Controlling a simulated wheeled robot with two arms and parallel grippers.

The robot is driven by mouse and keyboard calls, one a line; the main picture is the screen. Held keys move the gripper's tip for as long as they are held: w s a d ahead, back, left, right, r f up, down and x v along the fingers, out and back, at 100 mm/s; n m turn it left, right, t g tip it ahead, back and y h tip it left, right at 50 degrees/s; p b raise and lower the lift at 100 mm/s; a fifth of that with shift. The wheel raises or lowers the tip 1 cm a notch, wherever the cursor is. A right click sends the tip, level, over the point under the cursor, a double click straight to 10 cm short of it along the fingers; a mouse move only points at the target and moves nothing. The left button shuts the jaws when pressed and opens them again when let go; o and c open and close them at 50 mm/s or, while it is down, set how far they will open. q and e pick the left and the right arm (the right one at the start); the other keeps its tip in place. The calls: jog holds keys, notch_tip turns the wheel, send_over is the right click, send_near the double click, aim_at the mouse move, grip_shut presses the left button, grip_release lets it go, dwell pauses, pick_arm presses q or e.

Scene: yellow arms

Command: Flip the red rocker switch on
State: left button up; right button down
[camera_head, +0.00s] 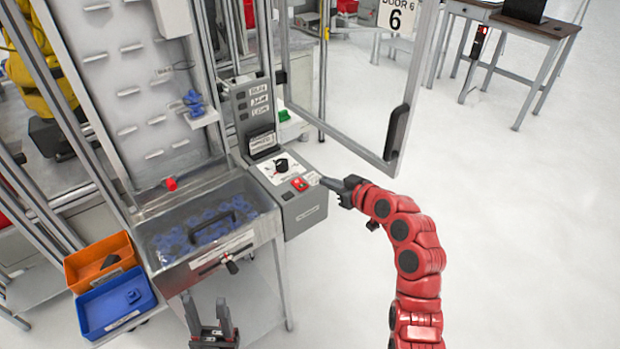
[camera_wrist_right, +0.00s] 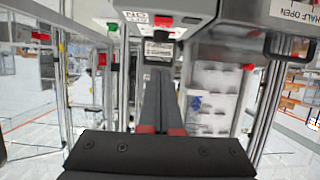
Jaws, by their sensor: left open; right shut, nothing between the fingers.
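The red rocker switch (camera_head: 300,184) sits on the sloped top of a grey control box (camera_head: 305,212), beside a black rotary knob (camera_head: 282,165). In the right wrist view a red switch (camera_wrist_right: 163,21) shows on the box near the top edge. My right gripper (camera_head: 326,183), on the red arm, is shut and empty, with its tips close to the box's right edge near the switch. Its fingers (camera_wrist_right: 160,78) also show together in the wrist view. I cannot tell whether they touch the box. My left gripper (camera_head: 206,304) is open and empty below the clear-lidded bin.
The bin (camera_head: 215,262) holds blue parts. An orange tray (camera_head: 98,245) and a blue tray (camera_head: 88,318) are at the lower left. A framed door (camera_head: 372,160) with a black handle (camera_head: 397,132) stands open above my right gripper. Floor to the right is clear.

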jog(key=shift+s+a, duration=0.1)
jog(key=p, duration=0.4)
send_over(308, 184)
jog(key=s, duration=0.2)
jog(key=f, duration=0.3)
jog(key=shift+s+a, duration=0.1)
jog(key=shift+s, duration=0.1)
notch_tip(308, 184, down, 4)
jog(key=shift+r, duration=0.25)
jog(key=shift+f, duration=0.5)
